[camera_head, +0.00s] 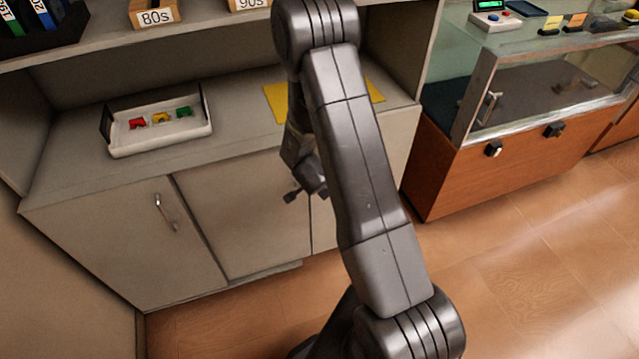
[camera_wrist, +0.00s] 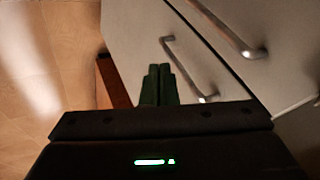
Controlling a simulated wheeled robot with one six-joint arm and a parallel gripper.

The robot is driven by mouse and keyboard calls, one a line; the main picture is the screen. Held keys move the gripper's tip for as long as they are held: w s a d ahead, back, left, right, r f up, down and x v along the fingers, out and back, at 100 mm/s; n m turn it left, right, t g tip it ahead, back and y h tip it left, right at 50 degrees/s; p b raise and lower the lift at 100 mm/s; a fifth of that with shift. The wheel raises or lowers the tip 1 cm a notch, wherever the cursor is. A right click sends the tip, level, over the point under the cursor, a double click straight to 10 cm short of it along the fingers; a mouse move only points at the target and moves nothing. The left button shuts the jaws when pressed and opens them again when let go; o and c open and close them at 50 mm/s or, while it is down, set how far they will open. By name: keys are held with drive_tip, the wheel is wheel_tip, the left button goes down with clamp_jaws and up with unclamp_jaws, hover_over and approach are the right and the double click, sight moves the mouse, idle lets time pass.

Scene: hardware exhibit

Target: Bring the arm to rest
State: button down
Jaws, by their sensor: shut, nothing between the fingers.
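My gripper (camera_head: 306,192) is in front of the cabinet doors, below the counter edge, partly behind my own arm in the head view. In the wrist view its two fingers (camera_wrist: 158,84) are together, with nothing between them. They point toward the cabinet front, where two metal handles show. The nearer handle (camera_wrist: 186,70) appears just beside the fingertips; I cannot tell whether they touch. My arm is folded upward and over, crossing the middle of the head view.
A white tray (camera_head: 160,147) with red, yellow and green pieces stands on the counter (camera_head: 70,185). A yellow sheet (camera_head: 275,98) lies partly behind my arm. A glass display case (camera_head: 540,85) stands at right. The wooden floor (camera_head: 520,270) is clear at front right.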

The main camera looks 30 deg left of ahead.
drive_tip(key=v, duration=0.5)
drive_tip(key=shift+s+a+r+p, duration=0.1)
drive_tip(key=shift+s+a+p, duration=0.15)
drive_tip(key=shift+p, duration=0.15)
